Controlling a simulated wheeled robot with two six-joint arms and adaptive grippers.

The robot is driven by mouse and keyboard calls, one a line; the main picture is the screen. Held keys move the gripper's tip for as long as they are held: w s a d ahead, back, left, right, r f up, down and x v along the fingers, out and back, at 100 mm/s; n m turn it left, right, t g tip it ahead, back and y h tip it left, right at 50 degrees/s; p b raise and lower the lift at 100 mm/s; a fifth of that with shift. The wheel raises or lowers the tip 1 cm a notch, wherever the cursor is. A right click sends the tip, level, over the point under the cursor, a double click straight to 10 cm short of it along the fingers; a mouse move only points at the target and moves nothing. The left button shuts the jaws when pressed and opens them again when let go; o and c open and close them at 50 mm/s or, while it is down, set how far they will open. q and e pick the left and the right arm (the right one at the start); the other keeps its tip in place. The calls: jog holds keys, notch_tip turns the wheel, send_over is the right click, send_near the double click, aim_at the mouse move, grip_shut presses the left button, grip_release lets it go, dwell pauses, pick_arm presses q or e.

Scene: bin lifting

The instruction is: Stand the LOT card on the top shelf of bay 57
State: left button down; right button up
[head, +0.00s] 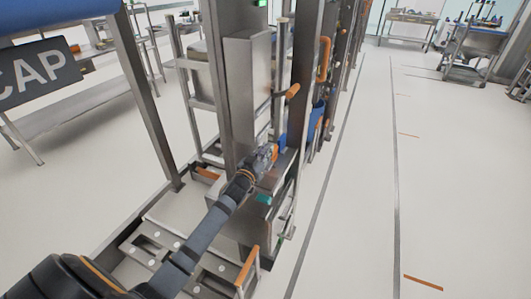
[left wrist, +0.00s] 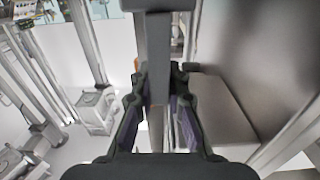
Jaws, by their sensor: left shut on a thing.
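My left gripper (head: 268,155) is at the end of the arm reaching into the middle of the head view, beside a grey metal rack or machine (head: 247,90). In the left wrist view its two dark fingers (left wrist: 158,105) close on either side of a grey bar (left wrist: 157,55), which runs up and away between them. I cannot tell what the bar belongs to. No LOT card can be made out, and no bay number 57 is readable. My right gripper is not in view.
A dark sign reading CAP (head: 40,72) hangs at the left. A grey post (head: 143,95) stands left of my arm. An orange handle (head: 325,60) juts from the rack. The floor aisle (head: 370,190) on the right is clear. Benches stand far back.

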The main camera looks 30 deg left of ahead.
pick_arm(q)
jog(key=shift+f+b, duration=2.65)
jog(key=shift+f, duration=0.55)
jog(key=shift+f+b, duration=0.55)
jog(key=c, duration=1.3)
grip_release()
jog(key=shift+o, duration=0.2)
jog(key=shift+s, duration=0.1)
jog(key=shift+s+f, duration=0.1)
jog(key=shift+s, duration=0.25)
jog(key=s, duration=1.1)
jog(key=shift+d, duration=0.3)
